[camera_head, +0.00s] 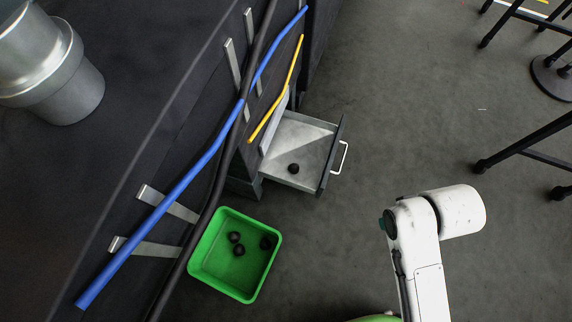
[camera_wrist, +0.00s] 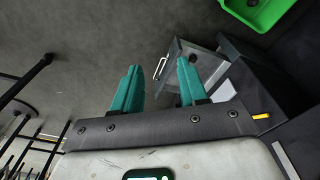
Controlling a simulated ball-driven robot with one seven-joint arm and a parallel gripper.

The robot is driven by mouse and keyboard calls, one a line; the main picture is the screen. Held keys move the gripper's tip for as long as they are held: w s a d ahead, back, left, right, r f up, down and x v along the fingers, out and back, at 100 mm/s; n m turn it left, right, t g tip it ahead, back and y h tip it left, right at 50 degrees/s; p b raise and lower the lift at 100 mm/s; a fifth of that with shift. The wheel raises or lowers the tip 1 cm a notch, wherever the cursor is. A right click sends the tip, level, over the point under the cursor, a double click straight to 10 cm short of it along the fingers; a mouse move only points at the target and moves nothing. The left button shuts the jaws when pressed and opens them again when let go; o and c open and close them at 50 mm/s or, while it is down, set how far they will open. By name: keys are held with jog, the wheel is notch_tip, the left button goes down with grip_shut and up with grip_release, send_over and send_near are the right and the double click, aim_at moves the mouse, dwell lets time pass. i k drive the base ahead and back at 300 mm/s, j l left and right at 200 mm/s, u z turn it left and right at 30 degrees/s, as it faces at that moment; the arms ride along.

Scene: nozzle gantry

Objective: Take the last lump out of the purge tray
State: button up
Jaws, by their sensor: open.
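The purge tray (camera_head: 305,133) is a pale metal drawer pulled out of the dark machine, with a bar handle on its front.
A green bin (camera_head: 216,283) with three black lumps stands on the floor beside the tray; its edge shows in the wrist view (camera_wrist: 262,14). Blue (camera_head: 190,165), black and yellow (camera_head: 283,82) hoses run along the machine. Dark stand legs (camera_head: 520,148) are at right. Floor between is clear.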

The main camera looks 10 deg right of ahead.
aim_at(294, 168)
jog(key=k+j, duration=0.3)
jog(key=j, duration=0.15)
jog(key=i+z, duration=0.4)
jog(key=i, duration=0.9)
